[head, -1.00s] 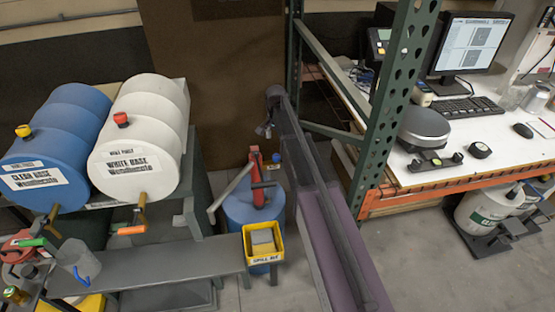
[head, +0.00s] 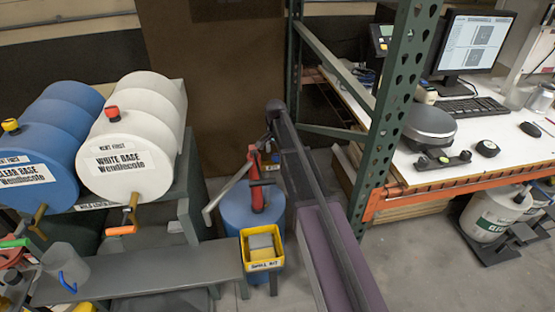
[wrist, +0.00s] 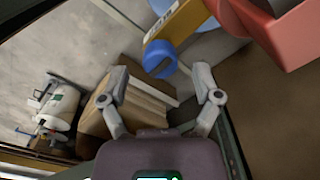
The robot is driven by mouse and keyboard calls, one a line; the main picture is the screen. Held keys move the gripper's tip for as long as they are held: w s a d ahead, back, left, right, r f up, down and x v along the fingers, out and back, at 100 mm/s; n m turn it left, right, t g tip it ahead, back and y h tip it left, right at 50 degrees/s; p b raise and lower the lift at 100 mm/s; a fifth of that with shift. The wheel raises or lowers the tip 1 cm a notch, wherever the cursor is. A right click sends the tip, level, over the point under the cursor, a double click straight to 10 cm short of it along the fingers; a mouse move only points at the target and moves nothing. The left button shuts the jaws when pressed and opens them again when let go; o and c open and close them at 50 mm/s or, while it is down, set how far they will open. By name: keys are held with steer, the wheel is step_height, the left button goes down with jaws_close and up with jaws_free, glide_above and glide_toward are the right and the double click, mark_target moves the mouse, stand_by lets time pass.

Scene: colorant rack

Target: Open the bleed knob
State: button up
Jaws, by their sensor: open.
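A round blue knob-like part (wrist: 160,58) shows in the wrist view, above and between my open fingers and apart from them. A red pump (head: 257,185) stands on a blue drum (head: 240,212) in the head view. Its red body (wrist: 290,35) appears to fill the upper right of the wrist view. My gripper (wrist: 165,85) is open and empty; in the head view its end (head: 268,138) is small and dark near the top of the pump. The white drum has a red cap (head: 111,111) and the blue one a yellow cap (head: 11,126). No label marks a bleed knob.
A yellow spill kit box (head: 262,262) sits in front of the blue drum. A green rack post (head: 385,130) and white worktable (head: 480,150) stand at right.

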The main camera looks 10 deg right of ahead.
steer(key=shift+f+b, duration=0.5)
steer(key=shift+f, duration=0.2)
